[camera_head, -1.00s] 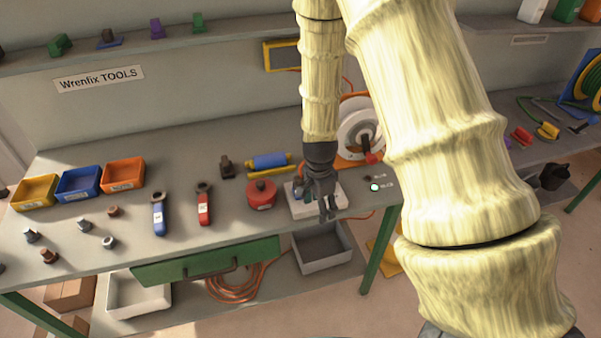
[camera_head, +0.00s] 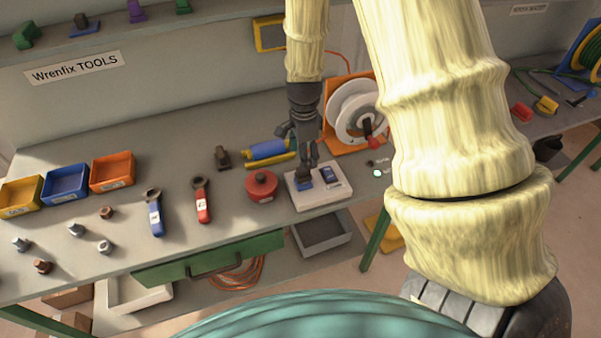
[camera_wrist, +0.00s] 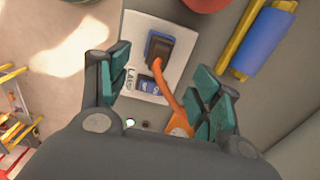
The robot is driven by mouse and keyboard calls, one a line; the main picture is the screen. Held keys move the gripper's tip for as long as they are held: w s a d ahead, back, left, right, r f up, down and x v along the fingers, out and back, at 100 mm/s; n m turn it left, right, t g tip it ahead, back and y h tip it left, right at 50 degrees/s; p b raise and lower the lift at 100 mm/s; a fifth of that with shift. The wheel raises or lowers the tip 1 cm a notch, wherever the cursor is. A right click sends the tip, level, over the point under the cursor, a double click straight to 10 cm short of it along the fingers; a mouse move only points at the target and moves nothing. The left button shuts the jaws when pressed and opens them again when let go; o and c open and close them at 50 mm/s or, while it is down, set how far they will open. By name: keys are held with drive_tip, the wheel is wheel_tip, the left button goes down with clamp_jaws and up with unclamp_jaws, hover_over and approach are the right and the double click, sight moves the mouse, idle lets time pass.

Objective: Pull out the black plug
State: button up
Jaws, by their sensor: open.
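The black plug (camera_wrist: 163,46) sits in a blue socket on a white panel (camera_wrist: 185,62), with an orange cord (camera_wrist: 168,88) running from it. A small blue switch (camera_wrist: 150,86) is beside it on the panel. In the head view the plug (camera_head: 303,176) is small and dark at the panel's left part, just under my gripper (camera_head: 307,156). In the wrist view my gripper (camera_wrist: 164,88) is open, its teal-padded fingers spread on either side of the panel. Nothing is between the fingers in their grasp, and the plug lies beyond the fingertips.
A red round canister (camera_head: 262,187) stands left of the panel. A blue roller (camera_head: 266,150) on a yellow stand is behind. A white reel (camera_head: 352,110) in an orange frame is at the back right, near a green light (camera_head: 377,173). Wrenches lie further left.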

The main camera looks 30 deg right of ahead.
sight(303, 173)
drive_tip(key=shift+s+f+b, duration=0.15)
drive_tip(key=shift+f+b, duration=0.85)
drive_tip(key=shift+f, duration=0.1)
wheel_tip(303, 173, down, 3)
drive_tip(key=shift+b, duration=1.2)
drive_tip(key=shift+f+b, duration=0.6)
drive_tip(key=shift+f, duration=1.25)
drive_tip(key=shift+r+p, duration=0.1)
drive_tip(key=shift+p, duration=0.4)
clamp_jaws()
drive_tip(key=shift+r+p, duration=2.4)
drive_tip(key=shift+r, duration=0.55)
